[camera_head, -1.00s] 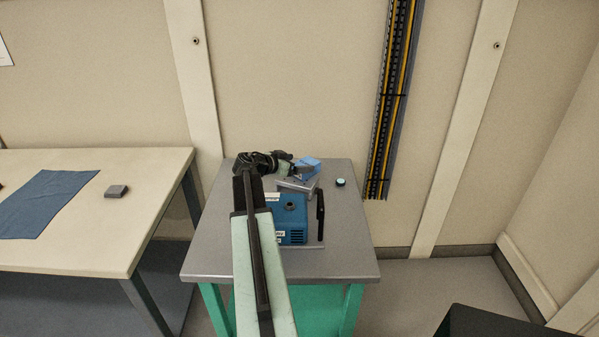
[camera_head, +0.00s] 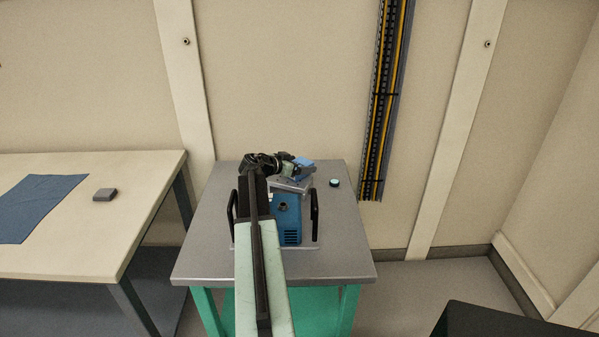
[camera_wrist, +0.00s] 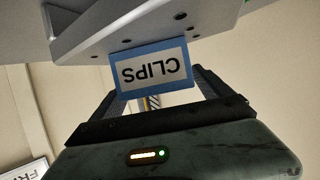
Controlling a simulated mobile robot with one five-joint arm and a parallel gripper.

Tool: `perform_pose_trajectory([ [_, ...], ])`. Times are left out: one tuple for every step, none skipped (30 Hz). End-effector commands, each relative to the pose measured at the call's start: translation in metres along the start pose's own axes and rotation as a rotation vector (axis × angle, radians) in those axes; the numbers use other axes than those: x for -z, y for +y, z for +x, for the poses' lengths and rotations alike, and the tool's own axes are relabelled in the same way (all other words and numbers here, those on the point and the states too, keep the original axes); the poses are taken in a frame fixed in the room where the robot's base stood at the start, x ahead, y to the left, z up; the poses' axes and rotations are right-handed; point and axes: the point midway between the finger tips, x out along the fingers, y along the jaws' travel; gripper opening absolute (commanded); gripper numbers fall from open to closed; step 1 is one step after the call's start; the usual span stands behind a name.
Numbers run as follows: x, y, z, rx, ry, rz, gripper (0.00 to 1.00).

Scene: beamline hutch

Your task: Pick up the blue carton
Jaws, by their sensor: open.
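The blue carton (camera_head: 304,163) sits on the grey top plate of a blue machine on the grey table. In the wrist view the carton (camera_wrist: 186,52) shows a white label reading CLIPS, upside down in the picture. My gripper (camera_wrist: 157,84) is open, with one dark finger toward each side of the carton. The fingers hide parts of its edges, and I cannot tell whether they touch it. In the head view my gripper (camera_head: 296,170) is at the carton, partly hidden by my arm.
The blue machine (camera_head: 288,220) has black upright handles at both sides. A small dark round item with a pale blue top (camera_head: 335,183) lies on the grey table (camera_head: 345,240), right of the machine. A cream table (camera_head: 130,200) at left holds a blue cloth (camera_head: 38,205) and a grey block (camera_head: 105,194).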

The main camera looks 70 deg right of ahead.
Motion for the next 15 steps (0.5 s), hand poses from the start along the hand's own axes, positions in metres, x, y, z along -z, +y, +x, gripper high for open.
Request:
perform_pose_trajectory([
  [-0.003,-0.002,0.013,-0.002,0.0,0.001,0.89],
  [-0.003,-0.002,0.018,-0.002,-0.001,0.001,0.89],
  [-0.003,-0.001,0.022,-0.002,-0.001,0.001,0.89],
  [-0.002,-0.001,0.025,-0.001,-0.001,0.0,0.89],
  [-0.001,-0.001,0.025,-0.001,-0.001,0.0,0.89],
  [-0.001,0.0,0.025,0.0,-0.001,0.0,0.89],
  [0.0,0.0,0.025,0.0,-0.001,0.0,0.89],
  [0.0,0.0,0.024,0.0,-0.001,0.0,0.89],
  [0.0,0.0,0.024,0.0,-0.001,0.0,0.89],
  [0.0,0.0,0.024,-0.001,-0.001,0.0,0.89],
  [0.0,0.0,0.024,-0.001,-0.001,0.0,0.81],
  [0.0,0.0,0.024,-0.001,-0.001,0.0,0.7],
  [0.0,0.0,0.024,-0.001,-0.001,0.0,0.61],
  [0.0,0.0,0.024,-0.001,-0.001,0.0,0.53],
  [0.0,0.0,0.024,-0.001,-0.001,0.0,0.42],
])
